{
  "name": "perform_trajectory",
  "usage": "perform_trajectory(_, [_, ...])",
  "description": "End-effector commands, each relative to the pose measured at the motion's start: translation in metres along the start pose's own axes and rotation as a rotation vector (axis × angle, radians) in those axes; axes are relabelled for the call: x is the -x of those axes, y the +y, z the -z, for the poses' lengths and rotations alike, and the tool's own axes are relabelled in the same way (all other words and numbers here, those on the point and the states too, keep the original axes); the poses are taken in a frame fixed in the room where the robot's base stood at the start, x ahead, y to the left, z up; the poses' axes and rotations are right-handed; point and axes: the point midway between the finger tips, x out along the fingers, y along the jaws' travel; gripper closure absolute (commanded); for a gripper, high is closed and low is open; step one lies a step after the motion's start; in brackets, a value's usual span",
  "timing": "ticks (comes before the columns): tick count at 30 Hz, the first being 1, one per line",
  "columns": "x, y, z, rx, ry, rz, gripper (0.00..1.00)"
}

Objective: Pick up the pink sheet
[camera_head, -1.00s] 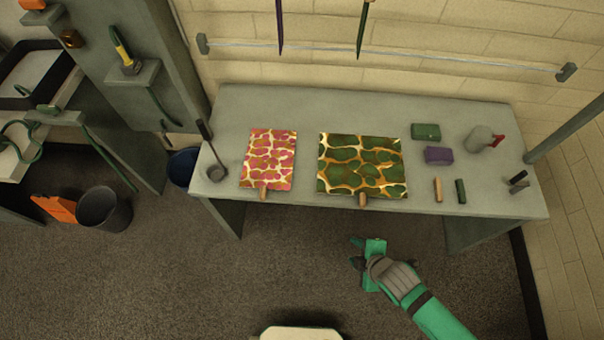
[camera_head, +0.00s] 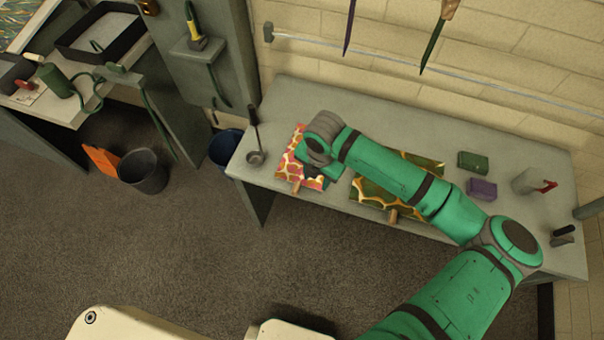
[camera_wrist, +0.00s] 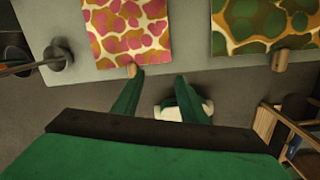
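The pink sheet (camera_head: 288,167), marbled pink and yellow, lies at the left of the grey table, with a small wooden tab (camera_head: 297,186) at its front edge. My arm covers its right part in the head view. In the wrist view the pink sheet (camera_wrist: 125,30) is at the top, left of centre, its tab pointing down. My gripper (camera_wrist: 158,88) is open and empty, its fingers well apart. The left fingertip appears just below the tab; the right one is to the right of it. I cannot tell the height between fingers and sheet.
A green marbled sheet (camera_head: 370,197) with its own tab (camera_head: 393,215) lies to the right, partly under my arm in view. A ladle (camera_head: 255,157) stands at the table's left end. Green (camera_head: 473,162) and purple (camera_head: 482,188) blocks and a can (camera_head: 525,181) are at the right.

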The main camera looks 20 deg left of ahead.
Motion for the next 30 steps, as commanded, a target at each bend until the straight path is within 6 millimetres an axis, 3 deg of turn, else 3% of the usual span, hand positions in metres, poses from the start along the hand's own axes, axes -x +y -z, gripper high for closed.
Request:
perform_trajectory(1, [0.007,0.020,0.007,0.063,0.014,0.009,0.61])
perform_trajectory(3, [0.016,0.037,0.014,0.133,0.031,0.024,0.61])
perform_trajectory(9, [0.031,0.064,0.029,0.250,0.061,0.048,0.61])
perform_trajectory(13, [0.025,0.066,0.031,0.267,0.068,0.052,0.61])
perform_trajectory(21, [-0.013,0.063,0.033,0.264,0.068,0.052,0.61])
perform_trajectory(30, [-0.030,0.057,0.031,0.256,0.067,0.052,0.61])
